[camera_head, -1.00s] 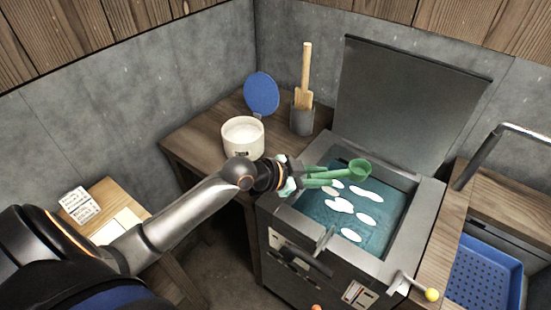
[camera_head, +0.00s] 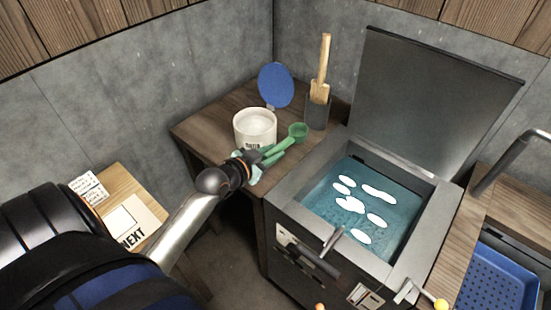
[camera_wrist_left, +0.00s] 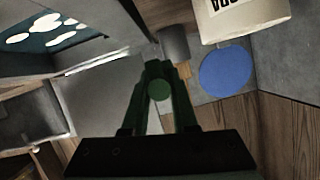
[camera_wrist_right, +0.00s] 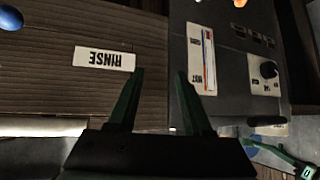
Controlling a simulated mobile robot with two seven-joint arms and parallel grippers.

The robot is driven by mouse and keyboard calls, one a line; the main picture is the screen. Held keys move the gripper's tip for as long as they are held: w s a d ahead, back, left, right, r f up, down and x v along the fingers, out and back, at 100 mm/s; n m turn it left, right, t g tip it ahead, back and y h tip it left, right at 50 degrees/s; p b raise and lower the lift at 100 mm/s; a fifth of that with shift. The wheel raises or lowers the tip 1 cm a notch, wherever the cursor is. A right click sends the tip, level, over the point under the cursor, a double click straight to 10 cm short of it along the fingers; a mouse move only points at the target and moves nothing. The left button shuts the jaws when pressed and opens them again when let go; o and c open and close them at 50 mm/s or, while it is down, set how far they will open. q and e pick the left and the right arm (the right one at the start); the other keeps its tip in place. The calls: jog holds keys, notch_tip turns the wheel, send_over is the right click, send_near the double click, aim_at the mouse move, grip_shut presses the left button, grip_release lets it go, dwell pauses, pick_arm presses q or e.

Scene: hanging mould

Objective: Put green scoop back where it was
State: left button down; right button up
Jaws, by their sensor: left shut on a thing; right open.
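The green scoop (camera_head: 298,131) is held in my left gripper (camera_head: 272,154), above the wooden side table, just right of the white tub (camera_head: 250,136). Its round bowl points away from my gripper, toward the back right. In the left wrist view, the green scoop (camera_wrist_left: 160,90) shows as a dark green disc between the fingers of my left gripper (camera_wrist_left: 159,66), which is shut on it. I cannot tell whether the scoop touches the table or tub. My right gripper (camera_wrist_right: 160,71) shows only in the right wrist view, open and empty, facing a RINSE label (camera_wrist_right: 105,59).
A blue disc (camera_head: 276,86) and a dark holder (camera_head: 316,113) with a wooden paddle (camera_head: 323,70) stand at the table's back. To the right is an open vat (camera_head: 284,197) of water with several white pieces floating. A blue perforated tray (camera_head: 495,278) is far right.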

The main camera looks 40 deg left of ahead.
pick_arm(q)
jog(key=b, duration=0.2)
send_over(274, 166)
notch_tip(274, 166, down, 7)
jog(key=shift+r, duration=0.15)
jog(key=shift+w+f, duration=0.1)
jog(key=shift+f, duration=1.4)
jog(key=shift+f, duration=0.15)
jog(key=shift+f+b, duration=0.15)
jog(key=shift+b, duration=0.25)
jog(key=c, duration=0.7)
grip_release()
jog(key=shift+r, duration=0.25)
jog(key=p+v, duration=0.2)
jog(key=v, duration=1)
